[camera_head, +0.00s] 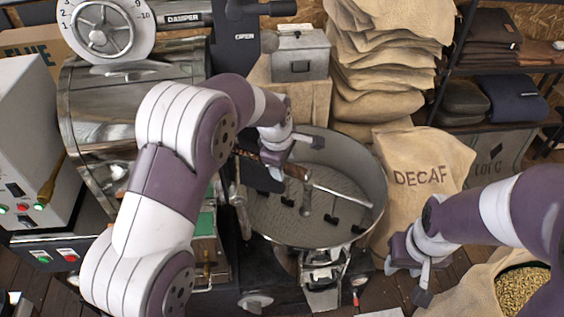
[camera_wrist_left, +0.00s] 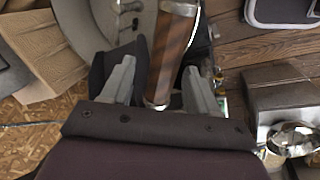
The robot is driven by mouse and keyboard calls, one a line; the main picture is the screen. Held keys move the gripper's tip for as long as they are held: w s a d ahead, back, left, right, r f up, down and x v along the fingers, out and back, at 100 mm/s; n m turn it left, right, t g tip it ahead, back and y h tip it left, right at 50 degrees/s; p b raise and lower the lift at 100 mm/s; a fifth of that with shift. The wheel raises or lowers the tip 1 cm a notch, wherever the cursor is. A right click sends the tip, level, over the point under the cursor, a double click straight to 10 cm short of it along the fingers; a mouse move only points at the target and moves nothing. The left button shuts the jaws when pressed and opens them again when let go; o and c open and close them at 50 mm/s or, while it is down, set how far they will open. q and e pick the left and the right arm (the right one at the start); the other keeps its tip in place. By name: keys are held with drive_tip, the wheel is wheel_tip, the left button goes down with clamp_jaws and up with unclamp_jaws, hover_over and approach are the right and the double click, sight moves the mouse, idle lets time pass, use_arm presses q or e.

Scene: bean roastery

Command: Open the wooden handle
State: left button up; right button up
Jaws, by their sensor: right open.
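The wooden handle (camera_head: 293,170) is a brown bar that shows partly behind my left gripper, over the rim of the round metal cooling tray (camera_head: 376,205). In the left wrist view the striped wooden handle (camera_wrist_left: 174,50) runs between the two fingers. My left gripper (camera_head: 297,158) is open with a finger on either side of the handle; a gap shows on the left side, and contact cannot be told. It also shows in the left wrist view (camera_wrist_left: 160,88). My right gripper (camera_head: 407,281) is open and empty, low beside the tray.
The roaster drum (camera_head: 130,95) and a damper wheel (camera_head: 104,28) stand at the left. A DECAF sack (camera_head: 420,165) stands right of the tray, with stacked sacks (camera_head: 385,60) behind. A bean sack (camera_head: 480,285) is beside my right arm. A metal box (camera_head: 300,55) stands behind the tray.

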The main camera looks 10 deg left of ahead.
use_arm(q)
drive_tip(key=shift+s, duration=0.1)
drive_tip(key=b+v, duration=0.1)
drive_tip(key=v, duration=1.1)
drive_tip(key=shift+r, duration=0.35)
